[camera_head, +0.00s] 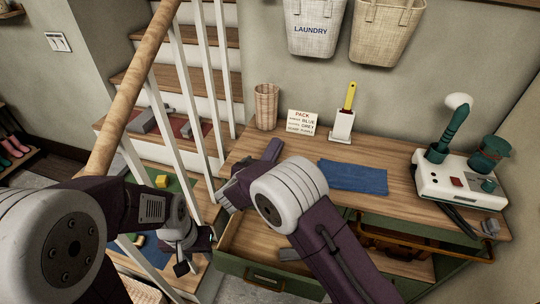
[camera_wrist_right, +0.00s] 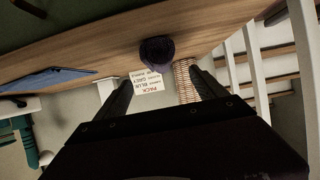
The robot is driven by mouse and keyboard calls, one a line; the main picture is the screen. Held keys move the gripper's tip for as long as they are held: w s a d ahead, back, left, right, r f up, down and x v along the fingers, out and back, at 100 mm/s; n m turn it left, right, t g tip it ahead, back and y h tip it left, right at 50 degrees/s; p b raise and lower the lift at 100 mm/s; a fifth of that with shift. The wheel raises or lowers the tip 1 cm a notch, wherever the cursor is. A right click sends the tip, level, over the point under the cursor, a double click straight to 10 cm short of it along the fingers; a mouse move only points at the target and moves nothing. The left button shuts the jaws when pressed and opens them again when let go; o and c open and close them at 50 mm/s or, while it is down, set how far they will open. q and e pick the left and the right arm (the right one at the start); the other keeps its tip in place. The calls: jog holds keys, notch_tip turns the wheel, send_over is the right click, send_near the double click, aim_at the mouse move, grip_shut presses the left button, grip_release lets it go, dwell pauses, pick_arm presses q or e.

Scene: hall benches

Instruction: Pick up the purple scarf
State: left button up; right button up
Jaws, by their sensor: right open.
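The purple scarf (camera_wrist_right: 157,52) shows in the right wrist view as a dark, rolled bundle on the wooden bench top, near its edge. My right gripper (camera_wrist_right: 160,80) is open and empty, with its two fingers apart and pointing toward the scarf, which lies beyond the tips. My left gripper (camera_head: 183,252) is low at the left, beside the stair railing and away from the scarf. I cannot tell whether its fingers are apart.
On the bench (camera_head: 395,190) are a blue cloth (camera_head: 353,178), a wicker cup (camera_head: 266,107), a lettered card (camera_head: 302,122), a yellow-handled brush in a white holder (camera_head: 342,125) and a white device (camera_head: 455,180). A green-fronted drawer (camera_head: 250,272) stands open below. The white stair railing (camera_head: 185,85) is at left.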

aim_at(266, 157)
jog(key=x, duration=0.4)
jog(key=shift+d+f, duration=0.1)
jog(key=shift+d, duration=0.1)
jog(key=shift+w, duration=0.4)
jog(key=x, duration=0.5)
jog(key=shift+a, duration=0.15)
jog(key=shift+s, duration=0.1)
jog(key=c, duration=1.5)
